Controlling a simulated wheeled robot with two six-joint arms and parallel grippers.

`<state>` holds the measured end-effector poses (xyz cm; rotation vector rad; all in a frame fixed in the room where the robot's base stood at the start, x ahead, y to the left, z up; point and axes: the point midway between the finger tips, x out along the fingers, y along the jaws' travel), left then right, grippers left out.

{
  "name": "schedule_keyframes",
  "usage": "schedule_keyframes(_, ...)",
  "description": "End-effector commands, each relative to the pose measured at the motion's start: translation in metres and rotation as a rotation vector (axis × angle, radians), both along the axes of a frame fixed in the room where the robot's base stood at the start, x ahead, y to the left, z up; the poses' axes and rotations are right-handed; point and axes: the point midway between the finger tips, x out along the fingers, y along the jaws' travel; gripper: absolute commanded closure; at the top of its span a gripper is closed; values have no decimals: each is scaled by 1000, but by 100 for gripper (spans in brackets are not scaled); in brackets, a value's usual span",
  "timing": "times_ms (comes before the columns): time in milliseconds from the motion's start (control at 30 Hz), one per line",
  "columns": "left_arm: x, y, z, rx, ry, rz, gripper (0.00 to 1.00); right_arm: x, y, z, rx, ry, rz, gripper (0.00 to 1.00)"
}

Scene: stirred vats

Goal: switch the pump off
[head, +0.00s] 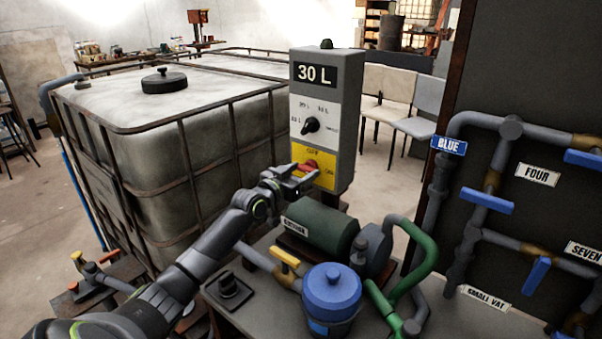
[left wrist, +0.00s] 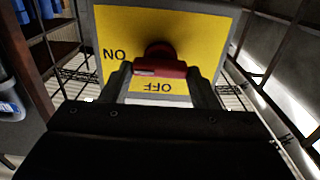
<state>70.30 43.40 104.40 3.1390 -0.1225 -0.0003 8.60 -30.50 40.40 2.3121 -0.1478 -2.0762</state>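The grey control box (head: 326,120) on a post reads "30 L". Its yellow panel (head: 320,178) carries a red rotary handle (head: 307,167), with OFF above and ON to the right. The left wrist view shows the panel (left wrist: 198,35) upside down, with the red handle (left wrist: 160,68) lying crosswise. My left gripper (head: 290,180) is at the handle. In the wrist view the left gripper's fingertips (left wrist: 160,75) flank the handle's two ends; whether they press on it is unclear. The green pump (head: 318,226) sits below the box. My right gripper is not in view.
A black selector knob (head: 311,125) sits above the yellow panel. A blue-lidded pot (head: 331,289), a yellow-handled valve (head: 286,256) and a green hose (head: 425,262) crowd the bench below. A caged tank (head: 165,140) stands left; a pipe board with blue valves (head: 487,201) stands right.

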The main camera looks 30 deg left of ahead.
Motion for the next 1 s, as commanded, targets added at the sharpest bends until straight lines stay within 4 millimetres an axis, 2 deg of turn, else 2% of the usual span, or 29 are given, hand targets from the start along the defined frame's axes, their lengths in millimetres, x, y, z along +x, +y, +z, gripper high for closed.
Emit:
schedule_keyframes(467, 0, 1, 1, -88, 7, 0, 68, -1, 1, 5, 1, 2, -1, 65)
schedule_keyframes(1000, 0, 2, 1, -555, 43, 0, 68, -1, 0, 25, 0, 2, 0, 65)
